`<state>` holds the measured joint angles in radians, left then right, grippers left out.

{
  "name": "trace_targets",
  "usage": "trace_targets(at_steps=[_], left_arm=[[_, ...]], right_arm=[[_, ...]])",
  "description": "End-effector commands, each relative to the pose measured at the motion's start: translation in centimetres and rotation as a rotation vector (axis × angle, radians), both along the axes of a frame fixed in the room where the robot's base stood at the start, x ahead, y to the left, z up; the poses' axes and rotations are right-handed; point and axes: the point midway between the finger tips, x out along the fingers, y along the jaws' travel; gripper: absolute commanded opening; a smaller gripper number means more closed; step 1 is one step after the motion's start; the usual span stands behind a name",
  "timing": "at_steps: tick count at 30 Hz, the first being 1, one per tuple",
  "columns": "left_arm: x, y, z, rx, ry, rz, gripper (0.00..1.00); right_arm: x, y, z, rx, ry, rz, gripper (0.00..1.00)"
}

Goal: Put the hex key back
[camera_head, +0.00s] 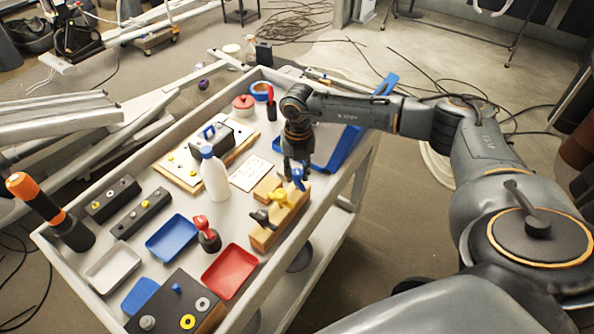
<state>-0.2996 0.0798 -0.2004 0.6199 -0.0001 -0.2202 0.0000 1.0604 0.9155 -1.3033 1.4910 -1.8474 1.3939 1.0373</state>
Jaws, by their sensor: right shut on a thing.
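My right gripper (297,168) points down over the right side of the cart, above a stepped wooden block (264,238). It is shut on a small blue-handled piece, which looks like the hex key (298,181). The fingers hide part of it, and I cannot tell whether its lower end touches the block. A yellow handle (280,198) and a black handle (261,217) stand in the block, just below and left of the blue piece. My left gripper is out of view.
On the cart (119,234), a white bottle (214,178) stands left of the gripper.

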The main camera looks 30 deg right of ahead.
Motion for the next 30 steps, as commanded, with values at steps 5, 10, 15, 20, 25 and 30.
trace_targets(at_steps=[5, 10, 15, 20, 25, 30], left_arm=[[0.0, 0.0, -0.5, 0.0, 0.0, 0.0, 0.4], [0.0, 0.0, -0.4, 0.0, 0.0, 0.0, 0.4], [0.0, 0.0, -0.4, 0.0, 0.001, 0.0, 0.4], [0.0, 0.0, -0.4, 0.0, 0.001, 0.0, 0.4], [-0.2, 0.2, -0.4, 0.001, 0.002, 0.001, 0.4], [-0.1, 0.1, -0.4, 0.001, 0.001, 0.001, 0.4]], right_arm=[[0.0, 0.0, -0.6, 0.0, 0.0, 0.0, 0.0], [0.0, 0.0, -0.5, 0.0, 0.0, 0.0, 0.0], [0.0, 0.0, -0.5, 0.0, 0.0, 0.0, 0.54], [0.0, 0.0, -0.5, 0.0, 0.0, 0.0, 0.54], [0.0, 0.0, -0.4, 0.001, 0.0, 0.0, 0.54], [0.1, 0.0, 1.7, 0.002, -0.003, 0.0, 0.54]])
